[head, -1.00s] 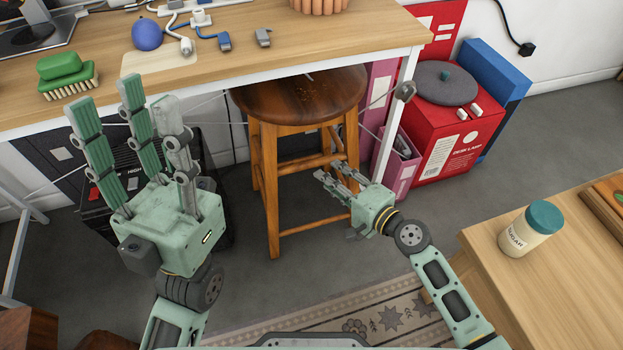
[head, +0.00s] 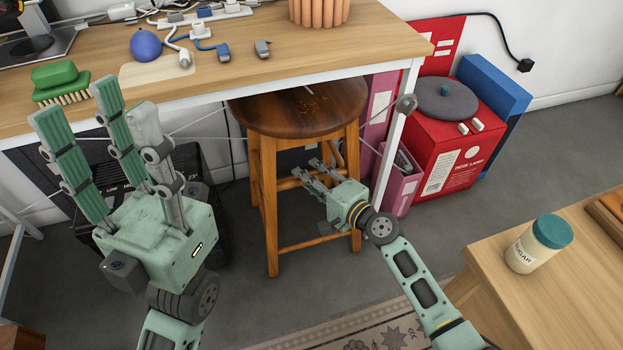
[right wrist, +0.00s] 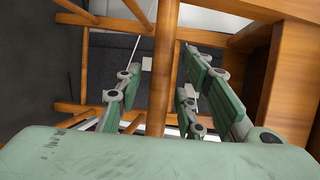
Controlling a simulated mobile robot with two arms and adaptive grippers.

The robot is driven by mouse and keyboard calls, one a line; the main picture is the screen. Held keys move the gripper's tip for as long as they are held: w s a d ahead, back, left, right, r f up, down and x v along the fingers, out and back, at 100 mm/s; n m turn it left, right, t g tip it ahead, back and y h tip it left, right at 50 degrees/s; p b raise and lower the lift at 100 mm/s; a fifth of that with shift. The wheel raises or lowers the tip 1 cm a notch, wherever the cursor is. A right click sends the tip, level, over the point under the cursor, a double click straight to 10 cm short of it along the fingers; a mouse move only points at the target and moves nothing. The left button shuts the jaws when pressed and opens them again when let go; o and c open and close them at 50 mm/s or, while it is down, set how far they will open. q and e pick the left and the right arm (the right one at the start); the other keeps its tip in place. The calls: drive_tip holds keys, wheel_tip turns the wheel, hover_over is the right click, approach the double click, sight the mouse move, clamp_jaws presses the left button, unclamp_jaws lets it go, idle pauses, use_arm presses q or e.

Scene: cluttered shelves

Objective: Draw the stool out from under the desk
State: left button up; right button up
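The wooden stool (head: 300,105) has a round dark brown seat and lighter orange-brown legs. It stands upright on the grey floor, its seat partly under the front edge of the desk (head: 353,37). My right gripper (head: 312,173) is in front of the stool, between its front legs at about rung height. In the right wrist view its fingers (right wrist: 160,98) are spread, with a wooden bar of the stool (right wrist: 166,60) showing between them; I cannot tell if they touch it. My left gripper (head: 98,110) is open and empty, fingers pointing up, left of the stool before the desk edge.
A white desk leg (head: 393,137), a pink file box (head: 403,183) and a red box (head: 452,140) stand right of the stool. A black case (head: 200,160) is under the desk at left. A wooden table with a sugar jar (head: 538,243) is at lower right.

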clamp_jaws()
drive_tip(key=shift+s+f, duration=0.1)
idle(0.4)
